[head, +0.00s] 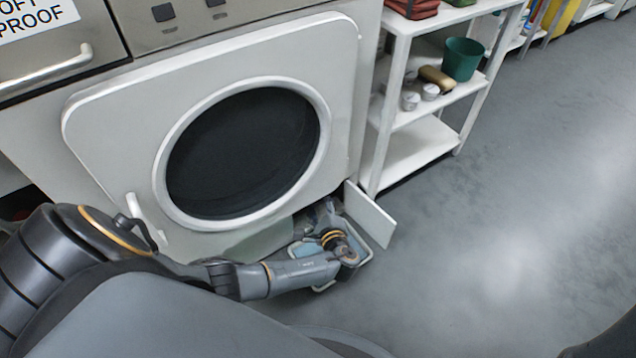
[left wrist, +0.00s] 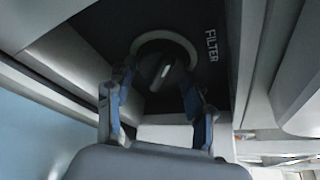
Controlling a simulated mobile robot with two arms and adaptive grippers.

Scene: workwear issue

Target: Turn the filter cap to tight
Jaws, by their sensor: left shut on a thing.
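The filter cap (left wrist: 165,56) is a round dark knob with a pale ring and a raised grip bar, set in a dark recess beside the word FILTER in the left wrist view. The bar looks tilted slightly from the picture's vertical. My left gripper (left wrist: 160,80) has its blue-padded fingers on either side of the cap and is shut on it. In the head view, my left gripper (head: 323,216) is low at the machine's base, by the open white flap (head: 371,215); the cap is hidden there. My right gripper is not in view.
The white machine has a large round dark door (head: 245,150) above the recess. A white shelf unit (head: 412,150) with a green bucket (head: 462,59) and small jars stands to the right. The grey floor at right is clear.

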